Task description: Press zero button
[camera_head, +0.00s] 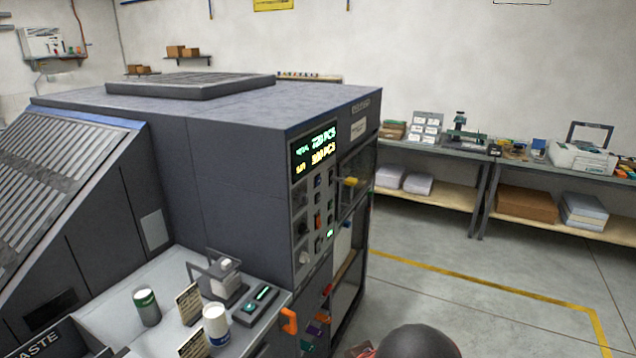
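No button label reading zero can be made out at this distance. A small dark device with a lit green display (256,303) lies on the light shelf at the front of the grey machine. Next to it stands a grey unit with a raised frame (226,282), perhaps a scale. A tall control panel (317,200) on the machine's front has a green and yellow readout (315,148) above columns of small buttons and knobs. A dark rounded part, likely of my arm, shows at the bottom edge. My gripper is not in view.
The shelf (183,268) also holds a green-and-white can (146,306), a white-and-blue cup (216,325) and small signs (189,303). An orange handle (289,321) sticks out at the shelf's right end. Workbenches (440,190) stand along the back wall. The floor (470,270) at right is clear.

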